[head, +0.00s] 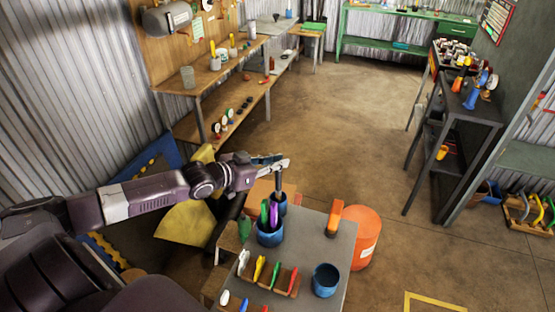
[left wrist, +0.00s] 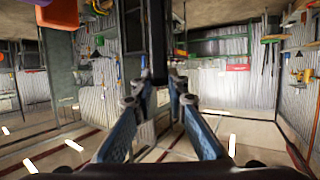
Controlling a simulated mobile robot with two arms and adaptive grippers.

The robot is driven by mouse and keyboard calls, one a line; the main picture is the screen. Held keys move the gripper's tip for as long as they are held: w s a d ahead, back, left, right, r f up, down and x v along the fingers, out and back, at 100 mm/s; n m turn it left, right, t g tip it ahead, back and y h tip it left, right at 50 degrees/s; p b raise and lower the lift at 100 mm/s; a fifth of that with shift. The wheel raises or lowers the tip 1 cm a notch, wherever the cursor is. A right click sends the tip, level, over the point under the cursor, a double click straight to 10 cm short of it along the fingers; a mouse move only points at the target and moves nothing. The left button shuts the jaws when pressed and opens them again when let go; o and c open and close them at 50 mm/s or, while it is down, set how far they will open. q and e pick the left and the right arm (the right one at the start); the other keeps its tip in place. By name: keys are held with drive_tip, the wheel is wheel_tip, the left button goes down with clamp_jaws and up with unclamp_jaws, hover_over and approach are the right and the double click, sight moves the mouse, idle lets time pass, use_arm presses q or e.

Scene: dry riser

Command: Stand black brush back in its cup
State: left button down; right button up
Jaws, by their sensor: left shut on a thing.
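My left gripper (head: 280,165) is shut on the black brush (head: 279,182) over the far left part of a grey-topped table. The brush hangs roughly upright. Its lower end meets the rim of a small blue cup (head: 282,208); I cannot tell how far inside it is. In the left wrist view my left gripper's fingers (left wrist: 160,100) close around a dark upright bar, likely the brush (left wrist: 160,40). A nearer blue cup (head: 270,238) holds green and purple items and partly hides the farther cup. My right gripper is out of view.
The grey table (head: 322,243) also bears an empty-looking blue cup (head: 325,281), an orange object (head: 334,217) and a wooden rack (head: 268,277) of coloured tools. An orange bucket (head: 365,240) stands beside it. Open floor (head: 345,130) lies beyond.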

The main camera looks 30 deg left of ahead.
use_arm(q)
wheel_tip(320, 180, down, 4)
drive_tip(key=shift+r+b, duration=0.25)
drive_tip(key=shift+b, duration=0.7)
drive_tip(key=shift+f, duration=0.4)
drive_tip(key=c, duration=1.8)
unclamp_jaws()
drive_tip(key=shift+s, duration=0.1)
drive_tip(key=shift+s+a, duration=0.15)
drive_tip(key=shift+s, duration=0.3)
approach(276, 173)
drive_tip(key=shift+v, duration=0.8)
